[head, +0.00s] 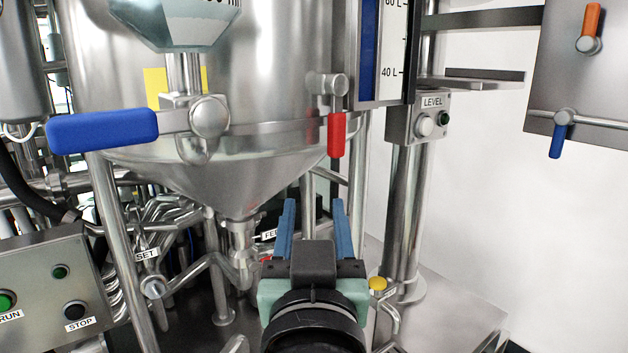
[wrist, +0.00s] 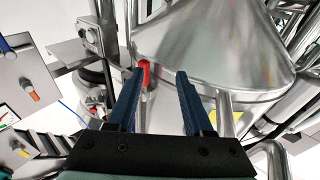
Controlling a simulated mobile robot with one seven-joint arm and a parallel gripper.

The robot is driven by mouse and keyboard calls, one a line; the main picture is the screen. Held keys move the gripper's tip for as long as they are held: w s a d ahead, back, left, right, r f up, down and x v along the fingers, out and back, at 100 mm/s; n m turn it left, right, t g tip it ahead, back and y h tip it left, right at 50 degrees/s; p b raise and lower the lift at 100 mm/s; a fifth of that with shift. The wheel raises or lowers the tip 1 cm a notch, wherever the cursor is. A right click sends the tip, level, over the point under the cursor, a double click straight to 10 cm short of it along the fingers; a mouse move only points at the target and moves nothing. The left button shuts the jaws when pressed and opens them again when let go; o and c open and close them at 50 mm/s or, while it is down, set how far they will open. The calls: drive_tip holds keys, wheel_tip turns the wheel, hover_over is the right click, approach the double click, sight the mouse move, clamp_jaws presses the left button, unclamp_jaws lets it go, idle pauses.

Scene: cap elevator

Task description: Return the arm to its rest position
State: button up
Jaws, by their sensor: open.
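My gripper (head: 313,217) is at the lower middle of the head view, with its two blue fingers pointing up and away. It is open, and nothing shows between the fingers. In the wrist view the gripper (wrist: 158,75) has its fingers spread toward the steel tank. The tank (head: 255,90) stands beyond and above the gripper in the head view. The tank's red handle (head: 336,135) hangs above and right of the fingers. In the wrist view the red handle (wrist: 145,74) shows close beside the left fingertip; I cannot tell the gap between them.
A blue lever (head: 103,131) sticks out at the left. A RUN/STOP panel (head: 50,285) is at the lower left. A LEVEL box (head: 418,117) is on a post at the right. A panel with orange and blue handles (head: 583,85) is far right. White wall and open room lie right.

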drive_tip(key=s+r+t, duration=0.3)
drive_tip(key=s+r, duration=0.2)
drive_tip(key=r, duration=0.4)
drive_tip(key=s+r+t, duration=0.4)
drive_tip(key=s+r, duration=0.2)
drive_tip(key=r, duration=0.3)
drive_tip(key=shift+s+t, duration=0.25)
drive_tip(key=shift+t, duration=0.05)
drive_tip(key=shift+a, duration=0.1)
